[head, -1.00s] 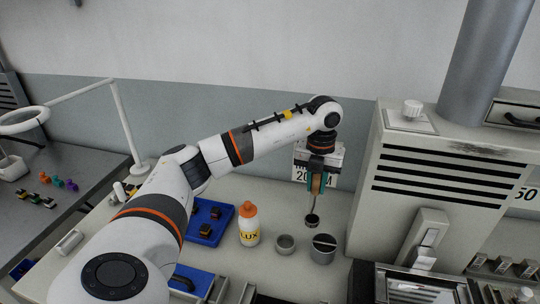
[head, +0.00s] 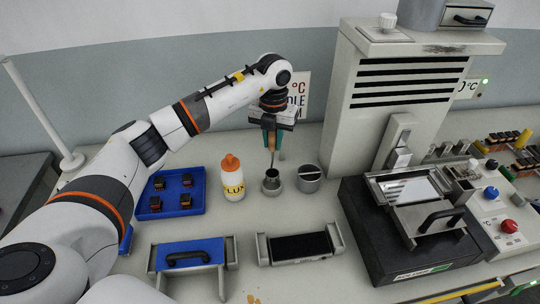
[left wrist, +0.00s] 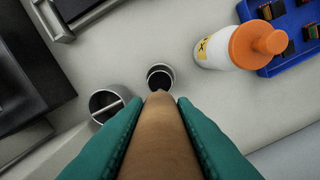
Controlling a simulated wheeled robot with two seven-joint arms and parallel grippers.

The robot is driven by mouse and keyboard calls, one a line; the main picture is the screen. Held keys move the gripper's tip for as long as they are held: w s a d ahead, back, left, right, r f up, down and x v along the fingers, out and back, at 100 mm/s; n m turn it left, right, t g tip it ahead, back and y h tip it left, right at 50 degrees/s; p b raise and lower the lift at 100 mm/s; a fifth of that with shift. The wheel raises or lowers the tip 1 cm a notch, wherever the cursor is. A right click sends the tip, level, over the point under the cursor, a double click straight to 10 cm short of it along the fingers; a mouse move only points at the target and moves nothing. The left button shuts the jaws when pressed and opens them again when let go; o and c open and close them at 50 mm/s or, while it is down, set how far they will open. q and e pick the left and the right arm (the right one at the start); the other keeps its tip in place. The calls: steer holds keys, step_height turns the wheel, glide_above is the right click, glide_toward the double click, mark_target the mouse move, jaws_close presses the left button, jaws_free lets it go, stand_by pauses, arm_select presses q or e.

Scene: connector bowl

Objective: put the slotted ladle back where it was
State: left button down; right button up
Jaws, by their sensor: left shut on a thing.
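My left gripper (head: 271,143) is shut on the brown handle of the slotted ladle (left wrist: 158,145), between its teal fingers in the left wrist view (left wrist: 159,104). The ladle hangs upright, bowl down. Its dark bowl overlaps the mouth of a small grey cup (head: 271,188) in the head view; I cannot tell whether it is inside or just above. A larger grey pot (head: 309,181) with a bar across its mouth stands just right of the cup; it also shows in the left wrist view (left wrist: 97,101). My right gripper is not in view.
A white bottle with orange cap (head: 232,180) stands left of the cup. A blue tray (head: 193,207) with dark blocks lies further left. A tall vented machine (head: 350,110) stands to the right. A metal holder (head: 263,248) and a blue-topped one (head: 152,258) are in front.

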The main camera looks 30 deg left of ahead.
mark_target(272, 149)
arm_select(q)
step_height(272, 149, down, 4)
steer(key=shift+f+p, duration=0.2)
steer(key=shift+p, duration=0.3)
steer(key=shift+f, duration=0.25)
steer(key=c, duration=1.2)
jaws_free()
steer(key=shift+a, duration=0.1)
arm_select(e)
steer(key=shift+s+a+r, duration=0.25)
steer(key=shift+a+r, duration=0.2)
arm_select(q)
steer(key=shift+r, duration=0.55)
step_height(272, 149, up, 11)
steer(key=b, duration=0.3)
steer(key=shift+r, duration=0.15)
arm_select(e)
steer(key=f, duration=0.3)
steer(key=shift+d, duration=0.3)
